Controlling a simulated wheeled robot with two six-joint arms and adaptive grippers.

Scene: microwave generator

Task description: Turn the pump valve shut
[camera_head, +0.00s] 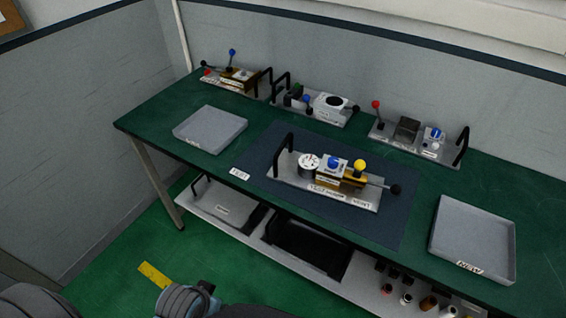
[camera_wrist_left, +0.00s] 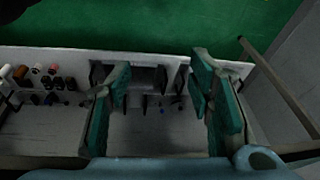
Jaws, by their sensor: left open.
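A metal plate unit (camera_head: 322,188) sits on the dark mat in the middle of the green bench in the head view. It carries a round white gauge (camera_head: 309,162), a blue knob (camera_head: 334,162), a yellow knob (camera_head: 360,166) and a lever with a black ball end (camera_head: 395,189). Its labels are too small to read surely, so I cannot tell which knob is the pump valve. My left gripper (camera_wrist_left: 160,85) is open and empty in the left wrist view, away from the unit, with the lower shelf and green floor behind it. My right gripper is not seen.
Similar units (camera_head: 232,80), (camera_head: 318,107) and (camera_head: 420,142) stand along the back of the bench. A grey tray (camera_head: 211,146) is at left and another tray (camera_head: 474,273) at right. The lower shelf (camera_head: 225,222) holds bins and several small bottles. Mat space around the unit is clear.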

